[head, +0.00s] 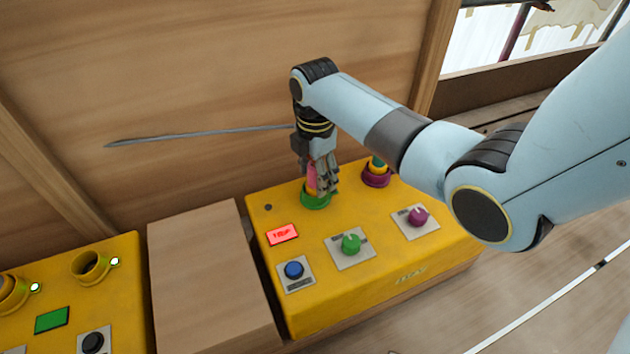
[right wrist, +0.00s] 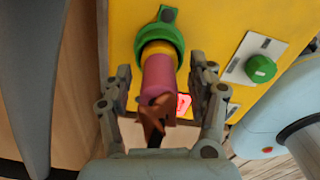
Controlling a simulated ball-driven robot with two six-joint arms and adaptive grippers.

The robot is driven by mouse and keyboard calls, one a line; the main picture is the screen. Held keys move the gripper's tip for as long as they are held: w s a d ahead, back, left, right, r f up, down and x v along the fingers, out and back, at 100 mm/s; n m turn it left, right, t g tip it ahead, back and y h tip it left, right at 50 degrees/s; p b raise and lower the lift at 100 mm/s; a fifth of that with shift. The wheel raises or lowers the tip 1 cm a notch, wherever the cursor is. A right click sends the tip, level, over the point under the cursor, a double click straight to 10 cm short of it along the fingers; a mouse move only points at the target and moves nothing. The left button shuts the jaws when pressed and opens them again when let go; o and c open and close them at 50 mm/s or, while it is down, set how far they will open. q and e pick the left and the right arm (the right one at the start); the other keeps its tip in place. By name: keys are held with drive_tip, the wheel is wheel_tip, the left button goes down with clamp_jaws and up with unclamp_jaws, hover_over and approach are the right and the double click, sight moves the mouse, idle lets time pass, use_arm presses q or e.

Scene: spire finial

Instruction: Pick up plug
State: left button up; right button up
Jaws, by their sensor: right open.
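A pink plug (right wrist: 158,76) with a yellow-orange band stands in a round green socket (right wrist: 172,42) in the right wrist view. A brown piece (right wrist: 156,118) shows at its near end. In the head view the pink plug (head: 311,180) is partly hidden by my right gripper (head: 324,186), above the green socket (head: 316,201). My right gripper (right wrist: 161,68) is open, with one finger on each side of the plug. Contact cannot be told. A second plug (head: 377,163) with coloured bands sits in a purple socket (head: 376,180). My left gripper is not in view.
The yellow panel (head: 330,294) carries a red-lit display (head: 282,235), a blue button (head: 294,269), a green knob (head: 351,242) and a purple knob (head: 418,216). A wooden block (head: 206,270) separates it from another yellow panel (head: 126,262) with empty yellow sockets. A wooden wall (head: 190,80) stands behind.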

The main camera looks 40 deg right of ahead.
clamp_jaws()
idle(0.3)
drive_tip(key=shift+r, duration=0.15)
